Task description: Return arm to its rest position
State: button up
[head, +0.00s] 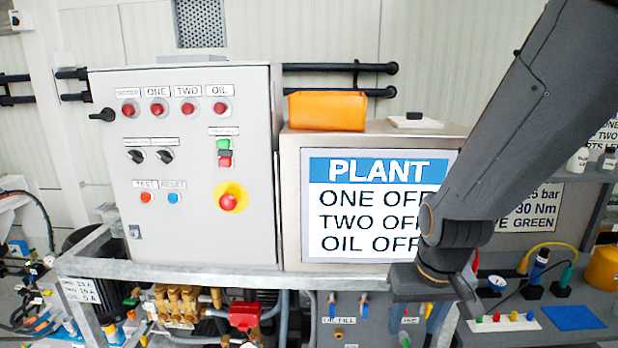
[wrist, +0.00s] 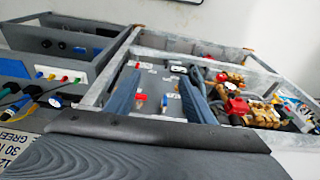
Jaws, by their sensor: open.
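My arm (head: 525,125) comes down from the top right of the head view, in front of the right edge of the plant display (head: 378,205). Its wrist joint sits low, over the frame's front rail. My gripper (wrist: 160,88) shows in the wrist view as two blue-grey fingers set well apart. Nothing is held between them. Behind the fingers are the grey panel and brass fittings of the pump skid. The display reads ONE OFF, TWO OFF, OIL OFF, partly covered by my arm.
A grey control cabinet (head: 190,170) with red lamps and an emergency stop (head: 228,202) stands left. An orange case (head: 328,111) lies on the display housing. Brass pump fittings (head: 178,303) sit below. Shelves with a blue mat (head: 573,317) and a yellow container (head: 604,268) are right.

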notch_tip(320, 180, down, 10)
jog(key=g+b, duration=0.1)
jog(key=b, duration=0.7)
jog(key=shift+w, duration=0.25)
